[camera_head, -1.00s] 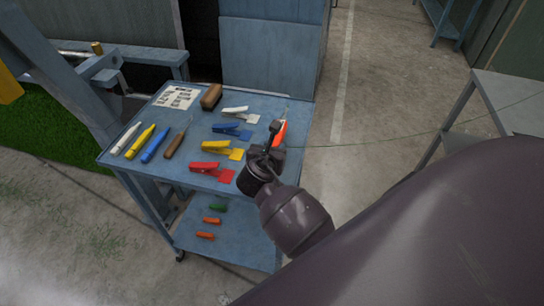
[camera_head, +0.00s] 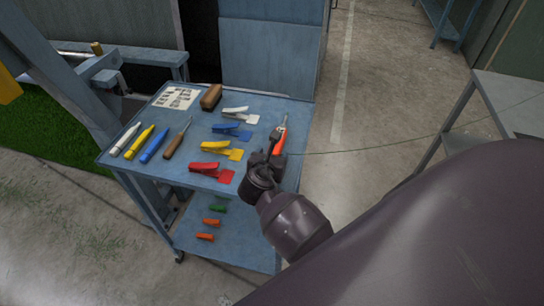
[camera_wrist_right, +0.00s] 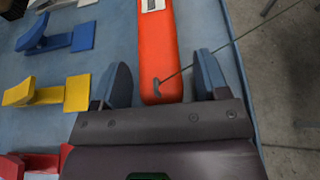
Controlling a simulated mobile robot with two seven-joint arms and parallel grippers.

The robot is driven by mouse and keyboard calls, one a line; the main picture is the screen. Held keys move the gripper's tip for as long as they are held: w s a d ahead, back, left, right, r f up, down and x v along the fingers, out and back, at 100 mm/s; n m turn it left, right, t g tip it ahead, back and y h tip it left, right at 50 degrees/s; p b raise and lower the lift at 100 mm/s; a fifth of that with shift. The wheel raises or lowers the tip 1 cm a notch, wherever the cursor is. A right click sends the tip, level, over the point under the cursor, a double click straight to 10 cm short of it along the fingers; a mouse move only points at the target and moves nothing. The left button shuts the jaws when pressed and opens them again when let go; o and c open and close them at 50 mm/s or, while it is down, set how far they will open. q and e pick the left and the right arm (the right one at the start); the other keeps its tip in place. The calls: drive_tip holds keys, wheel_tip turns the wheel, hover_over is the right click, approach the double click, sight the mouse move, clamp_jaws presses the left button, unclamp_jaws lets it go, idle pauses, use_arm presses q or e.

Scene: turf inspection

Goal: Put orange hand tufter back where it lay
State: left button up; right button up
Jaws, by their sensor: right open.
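The orange hand tufter (camera_head: 280,137) is at the right side of the blue trolley top (camera_head: 262,107), its thin needle end pointing away from me. It seems to lie on the surface. In the right wrist view the tufter (camera_wrist_right: 158,50) shows as an orange handle with a pale label, and a dark thread runs from its near end. My right gripper (camera_head: 267,158) is at the near end of the tufter. Its two fingers (camera_wrist_right: 162,80) are open, one on each side of the handle, with gaps visible. My left gripper is not in view.
Red (camera_head: 211,171), yellow (camera_head: 222,150), blue (camera_head: 232,131) and white (camera_head: 240,115) clamp-like tools lie left of the tufter. Several slim tools, a brown block (camera_head: 211,97) and a printed sheet (camera_head: 177,97) lie further left. The thread crosses right towards a grey table (camera_head: 510,97).

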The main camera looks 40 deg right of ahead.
drive_tip(key=shift+r, duration=0.1)
drive_tip(key=v, duration=1.2)
drive_tip(key=shift+p, duration=0.35)
drive_tip(key=shift+s, duration=0.1)
